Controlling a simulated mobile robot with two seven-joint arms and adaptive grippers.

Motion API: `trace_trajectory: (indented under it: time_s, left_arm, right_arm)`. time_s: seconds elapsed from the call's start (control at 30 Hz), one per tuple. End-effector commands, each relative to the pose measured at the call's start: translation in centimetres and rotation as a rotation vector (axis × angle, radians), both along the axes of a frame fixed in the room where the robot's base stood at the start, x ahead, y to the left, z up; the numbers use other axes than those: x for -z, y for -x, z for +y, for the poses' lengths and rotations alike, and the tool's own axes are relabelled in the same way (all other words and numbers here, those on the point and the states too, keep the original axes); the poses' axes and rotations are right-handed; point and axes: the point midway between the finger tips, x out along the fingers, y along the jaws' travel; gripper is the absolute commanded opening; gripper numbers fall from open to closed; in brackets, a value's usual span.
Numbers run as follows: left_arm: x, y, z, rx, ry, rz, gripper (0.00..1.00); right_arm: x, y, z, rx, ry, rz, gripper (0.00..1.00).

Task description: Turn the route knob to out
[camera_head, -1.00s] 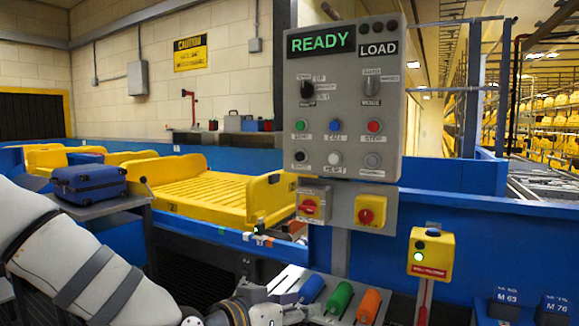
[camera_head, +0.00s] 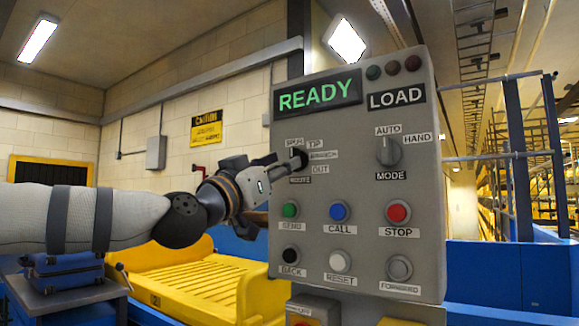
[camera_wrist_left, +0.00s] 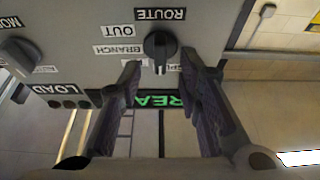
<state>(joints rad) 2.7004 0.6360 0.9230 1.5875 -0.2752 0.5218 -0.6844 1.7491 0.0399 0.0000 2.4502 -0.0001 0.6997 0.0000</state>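The grey control panel (camera_head: 355,245) shows a green READY display (camera_head: 318,95). The black route knob (camera_wrist_left: 160,47) is at its upper left, with labels SPUR, TIP, BRANCH and OUT (camera_head: 320,169). In the left wrist view everything is upside down; the knob's grip stands upright in the picture, its lower end toward the TIP and SPUR side, away from ROUTE. My left gripper (camera_head: 282,167) is at the knob in the head view and hides part of it. In the wrist view its fingers (camera_wrist_left: 162,68) are spread, one either side of the knob; contact is unclear. My right gripper is not visible.
The mode knob (camera_head: 390,151) is right of the route knob. Green, blue and red buttons sit below, with BACK, RESET and FORWARD beneath. A yellow tray (camera_head: 195,282) and a blue suitcase (camera_head: 62,270) are behind and below my arm.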

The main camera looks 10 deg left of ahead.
Motion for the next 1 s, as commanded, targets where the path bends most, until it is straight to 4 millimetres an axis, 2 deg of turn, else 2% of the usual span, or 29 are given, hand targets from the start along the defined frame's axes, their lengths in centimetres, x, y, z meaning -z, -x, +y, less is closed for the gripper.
trace_trajectory:
  time_s: [0.1,0.2,0.5,0.63,0.67,1.0]
  left_arm:
    - [-0.6,-1.8,-0.7,-0.001,0.001,0.001,0.32]
    - [-1.1,-2.5,-1.0,0.0,0.001,-0.001,0.32]
    - [-1.4,-2.7,-1.2,0.0,0.001,-0.001,0.32]
    - [-1.4,-2.7,-1.2,0.0,0.001,-0.001,0.02]
    - [-1.4,-2.7,-1.2,0.001,0.0,-0.001,0.0]
    - [-1.3,-2.8,-1.1,0.0,-0.016,-0.008,0.0]
  right_arm:
    - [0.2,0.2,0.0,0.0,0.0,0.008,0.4]
    - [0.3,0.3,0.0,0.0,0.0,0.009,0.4]
    - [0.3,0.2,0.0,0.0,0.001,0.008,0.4]
    - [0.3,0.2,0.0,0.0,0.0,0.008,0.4]
    - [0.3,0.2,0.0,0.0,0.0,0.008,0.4]
    - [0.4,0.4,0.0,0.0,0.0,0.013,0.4]
